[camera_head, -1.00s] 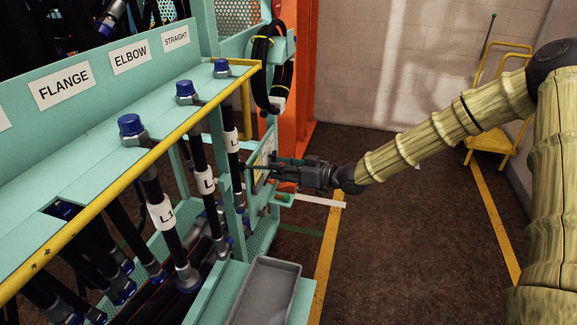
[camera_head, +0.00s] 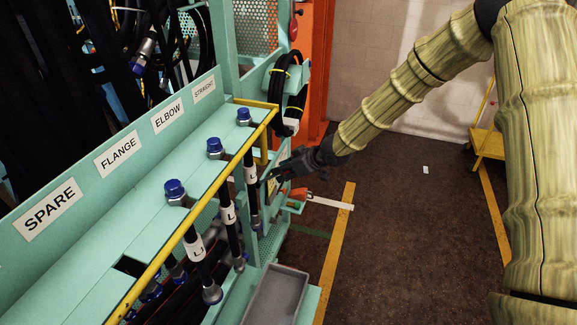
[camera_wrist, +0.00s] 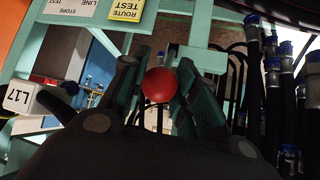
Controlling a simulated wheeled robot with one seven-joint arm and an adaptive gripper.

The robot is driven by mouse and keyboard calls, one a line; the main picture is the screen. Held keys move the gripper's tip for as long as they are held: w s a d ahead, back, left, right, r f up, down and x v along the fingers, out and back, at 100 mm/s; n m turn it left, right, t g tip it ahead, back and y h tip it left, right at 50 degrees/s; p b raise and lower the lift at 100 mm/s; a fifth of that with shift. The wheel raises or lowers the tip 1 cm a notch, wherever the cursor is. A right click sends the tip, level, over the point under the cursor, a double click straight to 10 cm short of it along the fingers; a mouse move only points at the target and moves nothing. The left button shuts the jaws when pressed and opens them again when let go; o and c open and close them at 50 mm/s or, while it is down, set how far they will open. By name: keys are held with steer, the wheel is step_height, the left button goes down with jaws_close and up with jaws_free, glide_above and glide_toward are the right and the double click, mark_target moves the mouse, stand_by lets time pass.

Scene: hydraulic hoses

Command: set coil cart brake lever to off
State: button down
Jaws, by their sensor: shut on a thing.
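A red ball knob (camera_wrist: 158,85) sits between the two fingers of my gripper (camera_wrist: 160,92) in the wrist view. My gripper is shut on this knob, which looks like the end of the brake lever. The lever's shaft and its off mark are hidden. In the head view my gripper (camera_head: 272,178) reaches down and left to the end of the teal cart (camera_head: 223,312), beside the hanging hoses. The knob cannot be made out there.
Hoses with blue caps (camera_head: 175,188) hang along the cart behind a yellow rail (camera_head: 185,232). A grey tray (camera_head: 276,296) is at the cart's near end. An orange post (camera_head: 312,70) stands behind. A yellow trolley (camera_head: 487,143) is at right.

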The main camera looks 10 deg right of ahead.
steer(key=shift+w+a+r+h+p, duration=0.25)
steer(key=shift+a+r+h+p, duration=0.15)
steer(key=shift+r+p, duration=0.25)
steer(key=shift+w+a+r+p, duration=0.3)
steer(key=shift+a+r+p, duration=0.15)
steer(key=shift+p, duration=0.4)
steer(key=shift+f, duration=0.1)
steer(key=c, duration=1.1)
jaws_free()
steer(key=shift+f, duration=0.1)
steer(key=v, duration=1.2)
steer(key=shift+w+d, duration=0.1)
steer(key=shift+w, duration=0.05)
